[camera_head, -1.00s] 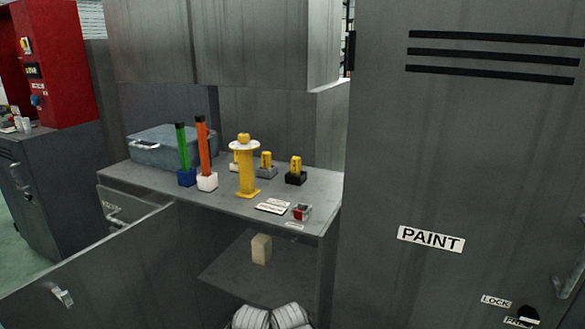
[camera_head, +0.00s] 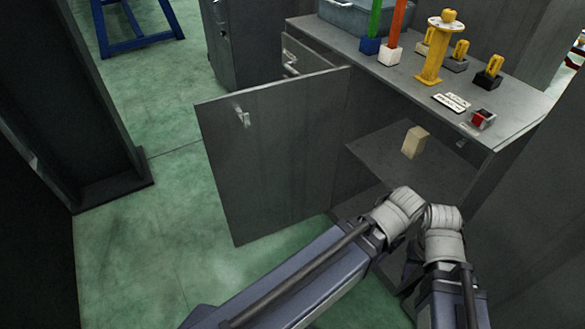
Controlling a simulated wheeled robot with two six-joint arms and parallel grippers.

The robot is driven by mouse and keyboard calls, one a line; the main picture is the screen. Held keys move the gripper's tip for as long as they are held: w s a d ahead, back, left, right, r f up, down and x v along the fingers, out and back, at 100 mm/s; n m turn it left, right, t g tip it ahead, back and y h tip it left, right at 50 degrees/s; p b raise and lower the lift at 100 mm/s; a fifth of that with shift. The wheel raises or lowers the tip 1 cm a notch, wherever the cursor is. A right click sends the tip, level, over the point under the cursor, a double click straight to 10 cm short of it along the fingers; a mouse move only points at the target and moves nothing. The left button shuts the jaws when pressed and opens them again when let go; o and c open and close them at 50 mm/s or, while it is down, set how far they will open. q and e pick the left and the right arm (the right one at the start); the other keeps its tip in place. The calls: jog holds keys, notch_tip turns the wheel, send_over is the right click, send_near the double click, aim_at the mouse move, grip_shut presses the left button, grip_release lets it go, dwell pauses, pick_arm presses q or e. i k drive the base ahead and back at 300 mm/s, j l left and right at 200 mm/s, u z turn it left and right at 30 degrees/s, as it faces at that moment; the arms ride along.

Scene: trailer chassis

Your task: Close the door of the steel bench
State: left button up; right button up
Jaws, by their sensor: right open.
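The steel bench (camera_head: 415,75) stands at the upper right with its cupboard front open. Its grey door (camera_head: 280,155) is swung wide open, standing out to the left of the opening over the green floor. A small metal handle (camera_head: 242,117) is near the door's free upper left corner. My two arms reach in from the bottom, with their pale wrist joints in front of the opening, right of the door. My right gripper (camera_head: 409,274) is open and mostly hidden below the wrists, apart from the door. My left gripper is not visible.
A shelf (camera_head: 375,160) inside the bench holds a beige block (camera_head: 415,142). Coloured tools, a grey-blue box (camera_head: 355,15) and a red button box (camera_head: 483,119) are on the top. A dark post (camera_head: 115,190) stands at left. Green floor (camera_head: 165,215) left of the door is clear.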

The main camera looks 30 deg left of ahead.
aim_at(272, 149)
jog(key=z, duration=3.15)
jog(key=k, duration=1.1)
jog(key=k+z, duration=0.45)
jog(key=k, duration=0.3)
jog(key=k+l+z, duration=0.2)
jog(key=k+z, duration=0.25)
jog(key=k, duration=0.25)
jog(key=k+j+z, duration=0.1)
jog(key=k+z, duration=0.85)
jog(key=k+l+z, duration=0.1)
jog(key=k+z, duration=0.25)
jog(key=k, duration=1.05)
jog(key=u, duration=2)
